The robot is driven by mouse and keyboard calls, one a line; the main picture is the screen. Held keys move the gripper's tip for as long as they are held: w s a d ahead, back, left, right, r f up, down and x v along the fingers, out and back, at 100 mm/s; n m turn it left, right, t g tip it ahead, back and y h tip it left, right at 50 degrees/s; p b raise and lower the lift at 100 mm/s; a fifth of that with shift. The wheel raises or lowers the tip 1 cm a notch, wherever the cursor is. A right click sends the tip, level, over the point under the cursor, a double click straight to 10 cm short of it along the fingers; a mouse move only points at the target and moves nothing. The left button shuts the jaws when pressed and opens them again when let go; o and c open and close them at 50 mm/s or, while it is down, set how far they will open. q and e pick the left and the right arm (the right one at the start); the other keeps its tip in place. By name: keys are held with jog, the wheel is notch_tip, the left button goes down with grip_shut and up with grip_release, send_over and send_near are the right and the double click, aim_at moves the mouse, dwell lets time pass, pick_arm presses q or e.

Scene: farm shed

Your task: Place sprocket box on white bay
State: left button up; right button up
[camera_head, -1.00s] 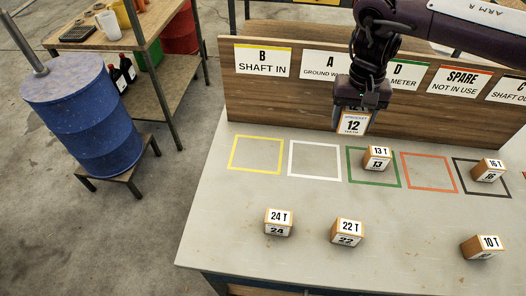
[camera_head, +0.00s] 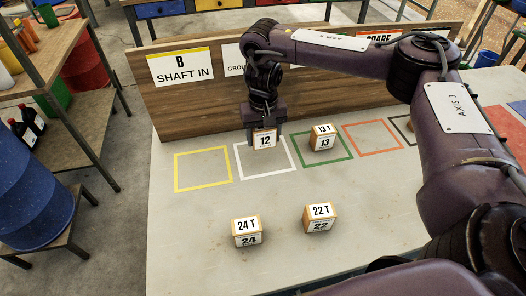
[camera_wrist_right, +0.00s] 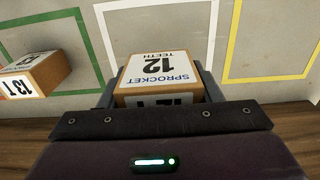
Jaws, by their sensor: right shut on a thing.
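The sprocket box marked 12 (camera_head: 264,141) is a small wooden-brown block with white labels. My right gripper (camera_head: 264,127) is shut on it and points down, holding it upright over the rear part of the white bay (camera_head: 270,175), a white square outline on the bench. In the right wrist view the box (camera_wrist_right: 158,75) sits between the jaws, with white bay lines (camera_wrist_right: 213,35) showing on both sides. I cannot tell whether the box touches the bench. My left gripper is out of view.
The yellow bay (camera_head: 206,188) is empty on the left. Box 13 (camera_head: 323,139) stands in the green bay (camera_head: 331,160) on the right. Boxes 24 (camera_head: 247,232) and 22 (camera_head: 319,217) stand nearer. A wooden signboard (camera_head: 185,103) rises close behind the bays.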

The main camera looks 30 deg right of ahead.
aim_at(263, 157)
notch_tip(263, 157, down, 5)
jog(key=shift+f+b, duration=0.15)
jog(key=shift+b, duration=0.65)
jog(key=o, duration=1.1)
jog(key=shift+f, duration=0.1)
jog(key=shift+c, duration=0.2)
notch_tip(263, 157, up, 12)
jog(key=p, duration=0.3)
jog(key=shift+r+p, duration=0.2)
jog(key=shift+p, duration=0.1)
jog(key=shift+f, duration=0.1)
